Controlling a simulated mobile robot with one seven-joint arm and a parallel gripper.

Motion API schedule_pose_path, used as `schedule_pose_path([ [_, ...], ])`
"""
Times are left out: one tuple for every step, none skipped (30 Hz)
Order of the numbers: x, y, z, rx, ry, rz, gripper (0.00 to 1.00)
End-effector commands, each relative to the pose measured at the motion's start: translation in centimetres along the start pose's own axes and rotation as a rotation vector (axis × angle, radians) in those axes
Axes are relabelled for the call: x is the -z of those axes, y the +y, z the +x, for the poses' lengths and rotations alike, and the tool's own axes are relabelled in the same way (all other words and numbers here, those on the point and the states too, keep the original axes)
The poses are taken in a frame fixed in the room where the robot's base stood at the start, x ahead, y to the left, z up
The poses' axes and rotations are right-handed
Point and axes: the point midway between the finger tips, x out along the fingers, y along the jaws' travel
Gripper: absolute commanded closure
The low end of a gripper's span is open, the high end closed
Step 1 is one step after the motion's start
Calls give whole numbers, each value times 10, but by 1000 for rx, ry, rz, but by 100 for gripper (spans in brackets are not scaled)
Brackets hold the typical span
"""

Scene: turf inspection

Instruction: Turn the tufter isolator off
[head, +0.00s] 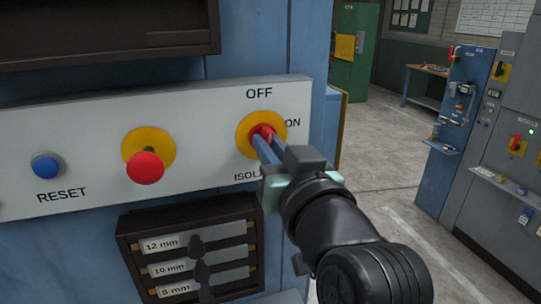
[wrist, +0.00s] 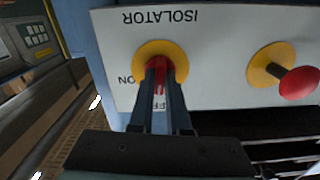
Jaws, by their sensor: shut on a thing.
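The isolator is a red handle (head: 264,130) on a round yellow plate (head: 243,127), set in a white panel. OFF is printed above it, ON to its right and ISOLATOR below, partly covered by my gripper (head: 266,141). My gripper is shut on the red handle, one finger on each side. In the wrist view, where the lettering is upside down, the handle (wrist: 158,74) shows between the fingers. It looks upright, in line with the OFF label, which shows between the fingers too. The fingers hide part of the handle.
Left on the panel (head: 90,130) are a red push button (head: 145,167) on yellow and a blue RESET button (head: 47,165). A black rack (head: 190,245) with labelled size slots hangs below. Open floor (head: 385,150) lies to the right, before grey and blue cabinets (head: 470,130).

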Motion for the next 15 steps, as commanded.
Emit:
schedule_pose_path([
  [-5,1,0,-1,-7,-26,100],
  [-4,1,0,-1,-7,-41,100],
  [-4,1,0,0,-8,-60,100],
  [-4,1,0,0,-8,-72,100],
  [-4,1,0,0,-9,-83,100],
  [-4,0,0,0,-9,-97,100],
  [-4,0,0,0,-9,-105,100],
  [-4,0,0,0,-10,-112,100],
  [-4,1,0,0,-10,-121,100],
  [-4,1,0,0,-10,-127,100],
  [-4,1,0,0,-10,-132,100],
  [-4,1,0,0,-10,-137,100],
  [-4,1,0,0,-11,-140,100],
  [-4,1,0,0,-11,-142,100],
  [-4,1,0,0,-11,-144,100],
])
